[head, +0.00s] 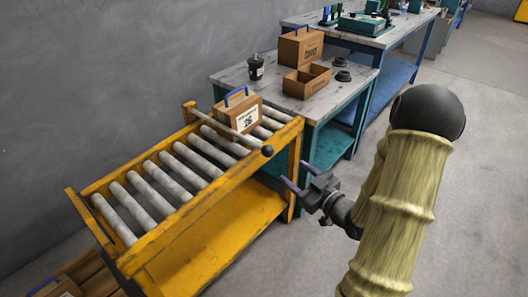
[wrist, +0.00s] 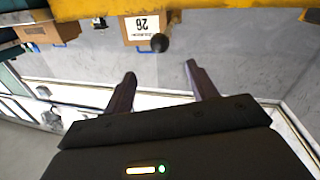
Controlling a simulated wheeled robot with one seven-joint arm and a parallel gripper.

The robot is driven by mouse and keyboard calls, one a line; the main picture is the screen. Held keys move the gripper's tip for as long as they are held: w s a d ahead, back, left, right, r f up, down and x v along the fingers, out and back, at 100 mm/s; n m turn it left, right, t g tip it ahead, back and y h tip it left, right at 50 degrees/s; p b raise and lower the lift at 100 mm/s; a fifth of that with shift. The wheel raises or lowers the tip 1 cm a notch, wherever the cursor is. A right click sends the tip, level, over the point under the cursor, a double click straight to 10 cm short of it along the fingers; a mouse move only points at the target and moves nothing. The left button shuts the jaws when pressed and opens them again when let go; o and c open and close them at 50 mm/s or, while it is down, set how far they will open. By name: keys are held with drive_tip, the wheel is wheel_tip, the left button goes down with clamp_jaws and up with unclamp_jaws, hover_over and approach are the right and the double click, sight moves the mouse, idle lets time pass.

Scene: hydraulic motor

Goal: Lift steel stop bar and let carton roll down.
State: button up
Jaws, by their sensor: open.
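The steel stop bar (head: 225,128) lies across the yellow roller conveyor (head: 213,192) and ends in a black ball knob (head: 267,150) at the near rail. My gripper (head: 297,175) is open and empty, off the conveyor's near side, to the right of and below the knob. In the wrist view the knob (wrist: 159,43) shows ahead, between and beyond the open fingertips (wrist: 160,72), apart from them. The carton (wrist: 133,32) appears upside down there.
The rollers (head: 160,180) in front of the bar are clear. A grey-topped bench (head: 230,76) behind holds a closed carton (head: 301,47), an open box (head: 306,81) and dark parts. A wooden pallet with another carton (head: 55,288) is at bottom left. The floor at right is open.

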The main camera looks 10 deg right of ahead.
sight(264, 147)
drive_tip(key=b+x, duration=0.2)
drive_tip(key=x, duration=1.3)
drive_tip(key=shift+w, duration=0.15)
clamp_jaws()
